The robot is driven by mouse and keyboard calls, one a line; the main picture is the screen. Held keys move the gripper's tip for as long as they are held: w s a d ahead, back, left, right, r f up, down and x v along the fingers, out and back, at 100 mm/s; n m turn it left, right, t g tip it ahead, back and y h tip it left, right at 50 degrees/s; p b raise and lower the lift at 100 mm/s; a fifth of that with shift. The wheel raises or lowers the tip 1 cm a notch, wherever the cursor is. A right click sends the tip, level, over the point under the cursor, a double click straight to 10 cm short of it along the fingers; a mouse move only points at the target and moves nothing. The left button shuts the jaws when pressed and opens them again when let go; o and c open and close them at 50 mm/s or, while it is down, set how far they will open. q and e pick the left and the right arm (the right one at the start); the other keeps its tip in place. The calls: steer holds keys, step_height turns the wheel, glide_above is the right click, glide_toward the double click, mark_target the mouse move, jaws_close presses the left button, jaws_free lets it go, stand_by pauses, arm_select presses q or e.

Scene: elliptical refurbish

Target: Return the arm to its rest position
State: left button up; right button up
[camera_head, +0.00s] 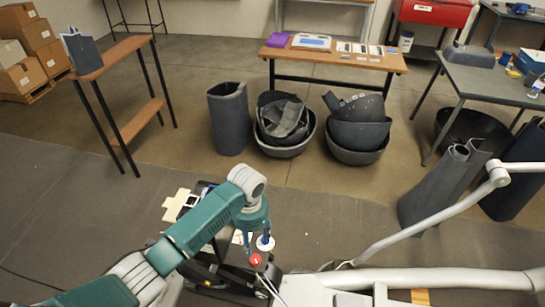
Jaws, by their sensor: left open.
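My left arm, teal and grey, comes in from the lower left and bends downward at a grey wrist joint. My left gripper (257,244) points down at its end, above a dark piece of equipment (238,258). Its fingers are small in the view and look apart, with nothing visibly held. A red knob (255,259) and a white and blue round part (265,243) are close below and beside the fingers. I cannot tell whether they touch. My right gripper is not in view.
A grey tubular machine frame (430,216) fills the lower right. Dark bins (228,118) and nested tubs (357,135) stand on the floor beyond. A wooden-topped table (380,62) is at the back, a narrow shelf (115,55) at left. Floor (110,190) left of the arm is clear.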

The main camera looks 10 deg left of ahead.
arm_select(q)
steer(key=s+d+n+t+h, duration=0.15)
steer(key=s+d, duration=0.25)
steer(key=s, duration=0.7)
steer(key=s+a+r+n+t+y, duration=0.1)
steer(key=s+a+r+n, duration=0.1)
steer(key=s+a+r, duration=0.3)
steer(key=s+a+r+n+t, duration=0.1)
steer(key=s+a+r, duration=0.1)
steer(key=s+a, duration=0.45)
steer(key=s+d+f+g+b, duration=0.1)
steer(key=s+f, duration=0.1)
steer(key=f, duration=1.2)
steer(key=s+d+f+b, duration=0.1)
steer(key=f+b, duration=0.1)
steer(key=f, duration=1.3)
steer(key=s+a+f+g+b, duration=0.1)
steer(key=s+a+f+b, duration=0.1)
steer(key=s+f, duration=1.5)
step_height(320, 180, down, 2)
steer(key=shift+s+a, duration=0.25)
steer(key=shift+a, duration=0.25)
